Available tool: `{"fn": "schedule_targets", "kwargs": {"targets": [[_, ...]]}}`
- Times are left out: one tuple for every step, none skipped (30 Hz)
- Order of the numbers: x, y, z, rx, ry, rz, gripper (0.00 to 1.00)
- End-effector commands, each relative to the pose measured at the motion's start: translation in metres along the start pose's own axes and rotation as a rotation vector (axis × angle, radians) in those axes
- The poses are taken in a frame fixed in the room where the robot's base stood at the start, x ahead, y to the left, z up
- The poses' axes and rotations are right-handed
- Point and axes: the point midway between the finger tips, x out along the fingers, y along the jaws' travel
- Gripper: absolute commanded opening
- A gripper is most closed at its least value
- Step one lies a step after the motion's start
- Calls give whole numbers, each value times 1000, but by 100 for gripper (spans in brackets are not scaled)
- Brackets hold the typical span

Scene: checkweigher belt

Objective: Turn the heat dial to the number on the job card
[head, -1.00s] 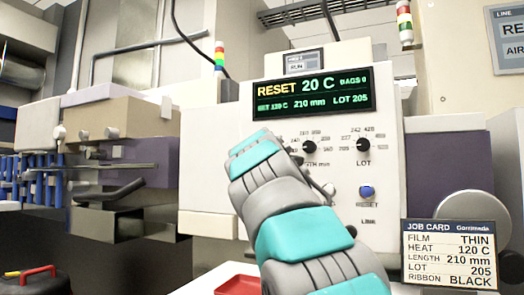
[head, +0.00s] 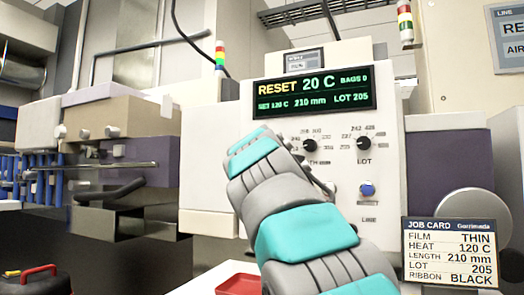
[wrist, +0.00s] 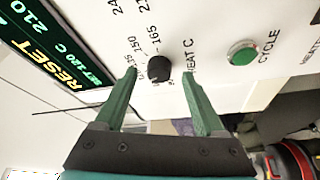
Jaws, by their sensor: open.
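The heat dial (wrist: 159,69) is a black knob on the white panel, with "HEAT C" beside it and numbers such as 135, 150 and 165 around it. Which number it points to is unclear. My gripper (wrist: 159,73) is open, its green fingers on either side of the dial in the wrist view; I see no clear contact. In the head view my arm hides the dial and gripper. The job card (head: 450,253) reads HEAT 120 C. The display (head: 313,92) reads RESET, 20 C, SET 120 C, 210 mm, LOT 205.
The length dial (head: 310,146) and lot dial (head: 363,143) are on the same panel. A blue reset button (head: 367,190) sits below the lot dial. A green cycle button (wrist: 243,54) is right of the heat dial in the wrist view. A red tray (head: 238,284) lies below.

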Motion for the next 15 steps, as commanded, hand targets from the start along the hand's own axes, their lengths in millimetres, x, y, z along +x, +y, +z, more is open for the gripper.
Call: {"fn": "schedule_targets", "kwargs": {"targets": [[-6,0,1,-1,-1,1,72],[-9,-1,2,-2,-2,1,72],[-14,0,2,-2,-2,2,72],[-17,0,2,-2,-2,2,72],[-21,0,2,-1,-2,2,72],[-26,0,1,-1,-1,2,72],[-30,0,2,-1,-2,2,72],[-34,0,2,-1,-2,2,72],[-39,0,2,-2,-3,1,72],[-43,0,2,-3,-3,1,72],[-47,0,1,-2,-2,1,72],[-51,0,1,-2,-2,1,72],[-54,0,1,-1,-1,1,72],[-57,0,0,-1,-1,0,72],[-59,0,0,-1,-1,0,72]]}}
